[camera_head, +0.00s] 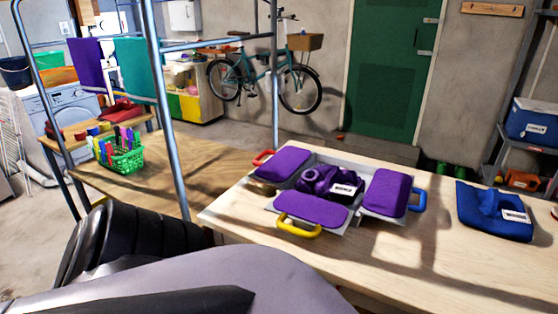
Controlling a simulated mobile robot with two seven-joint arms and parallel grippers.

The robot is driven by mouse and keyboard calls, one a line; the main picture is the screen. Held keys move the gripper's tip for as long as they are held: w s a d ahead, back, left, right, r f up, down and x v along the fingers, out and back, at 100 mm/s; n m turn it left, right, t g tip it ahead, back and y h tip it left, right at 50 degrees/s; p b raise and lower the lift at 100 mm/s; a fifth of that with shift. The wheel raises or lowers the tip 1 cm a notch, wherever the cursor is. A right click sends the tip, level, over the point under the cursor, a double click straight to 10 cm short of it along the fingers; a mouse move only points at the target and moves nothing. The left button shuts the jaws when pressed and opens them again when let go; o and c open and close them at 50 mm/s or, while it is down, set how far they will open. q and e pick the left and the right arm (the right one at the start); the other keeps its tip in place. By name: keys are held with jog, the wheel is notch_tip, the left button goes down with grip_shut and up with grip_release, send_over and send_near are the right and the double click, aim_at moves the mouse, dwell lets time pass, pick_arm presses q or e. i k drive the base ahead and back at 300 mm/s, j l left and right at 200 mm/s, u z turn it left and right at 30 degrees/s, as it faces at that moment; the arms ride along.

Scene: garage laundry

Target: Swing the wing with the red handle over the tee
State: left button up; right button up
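A folding board with a grey frame (352,221) lies on the light wooden table. Its left wing (283,164) has a purple pad and a red handle (263,156), and lies out to the side. A crumpled purple tee (316,182) with a white label lies in the middle of the board. The near wing (310,209) has a yellow handle (298,231); the right wing (388,192) has a blue handle (417,200). Both lie outward, beside the tee. Neither gripper shows; only dark and grey links of my arm cross the bottom left.
A folded blue garment (495,211) with a label lies at the table's right. The table front (400,262) is bare. A metal rack post (165,110) rises left of the table.

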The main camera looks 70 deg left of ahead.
aim_at(279, 169)
jog(key=u, duration=2.05)
jog(key=j+z, duration=0.2)
jog(key=z, duration=0.3)
jog(key=j+z, duration=0.2)
jog(key=z, duration=0.25)
jog(key=k+j+z, duration=0.25)
jog(key=j+z, duration=0.25)
jog(key=j, duration=0.2)
jog(key=k+j+z, duration=0.1)
jog(key=j, duration=0.25)
jog(key=k+j+z, duration=0.1)
jog(key=k+j, duration=0.25)
